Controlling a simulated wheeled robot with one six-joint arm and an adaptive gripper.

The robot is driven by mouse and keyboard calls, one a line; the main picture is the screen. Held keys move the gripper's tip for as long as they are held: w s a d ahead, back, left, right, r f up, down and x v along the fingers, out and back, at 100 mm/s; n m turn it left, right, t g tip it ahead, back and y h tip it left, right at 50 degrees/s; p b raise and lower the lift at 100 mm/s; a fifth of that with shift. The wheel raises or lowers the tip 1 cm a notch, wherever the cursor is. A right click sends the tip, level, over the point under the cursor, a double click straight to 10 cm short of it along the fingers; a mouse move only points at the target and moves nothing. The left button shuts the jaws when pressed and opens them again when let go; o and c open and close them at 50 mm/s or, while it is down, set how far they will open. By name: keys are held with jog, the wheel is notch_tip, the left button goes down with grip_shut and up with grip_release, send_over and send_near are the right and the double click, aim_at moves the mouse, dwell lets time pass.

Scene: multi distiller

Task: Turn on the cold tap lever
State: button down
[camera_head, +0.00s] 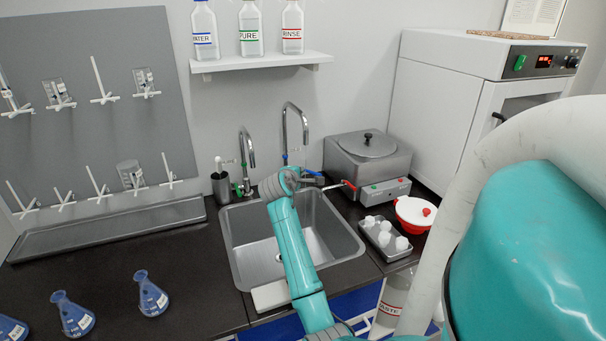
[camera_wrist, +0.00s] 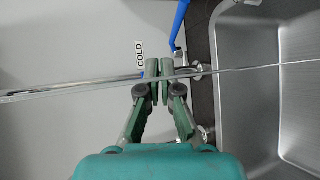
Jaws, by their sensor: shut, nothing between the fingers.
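The cold tap's blue lever (camera_wrist: 181,20) runs to the top edge in the wrist view, near a COLD label (camera_wrist: 140,53). A bit of blue (camera_head: 312,173) also shows beside my gripper in the head view. My gripper (camera_wrist: 159,70) is shut and empty, its fingertips just below and left of the lever's lower end. I cannot tell if they touch it. In the head view the spout (camera_head: 284,125) arches above my gripper (camera_head: 309,181), and my wrist hides the tap's base.
The steel sink (camera_head: 240,235) lies below my arm. A second tap (camera_head: 247,150) stands to the left. A steel water bath (camera_head: 368,155) is close on the right, with a red-tipped rod (camera_head: 349,185) before it. A tray of white pieces (camera_head: 385,238) and a red-rimmed bowl (camera_head: 414,212) are nearby.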

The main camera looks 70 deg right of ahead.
jog(key=w+a+f+n+g+y, duration=0.1)
jog(key=w+a+f+n+g, duration=0.3)
jog(key=n, duration=0.5)
jog(key=n+g, duration=0.2)
send_near(315, 173)
jog(key=d+f, duration=0.3)
jog(key=d, duration=0.2)
jog(key=shift+s+d+f, duration=0.15)
jog(key=shift+s+d, duration=0.45)
jog(key=shift+s, duration=0.1)
jog(key=shift+s, duration=0.1)
jog(key=shift+s+d, duration=0.8)
jog(key=shift+d, duration=0.25)
jog(key=shift+w, duration=0.1)
jog(key=shift+a, duration=0.15)
jog(key=w+a, duration=0.5)
jog(key=a, duration=0.7)
jog(key=shift+r, duration=0.2)
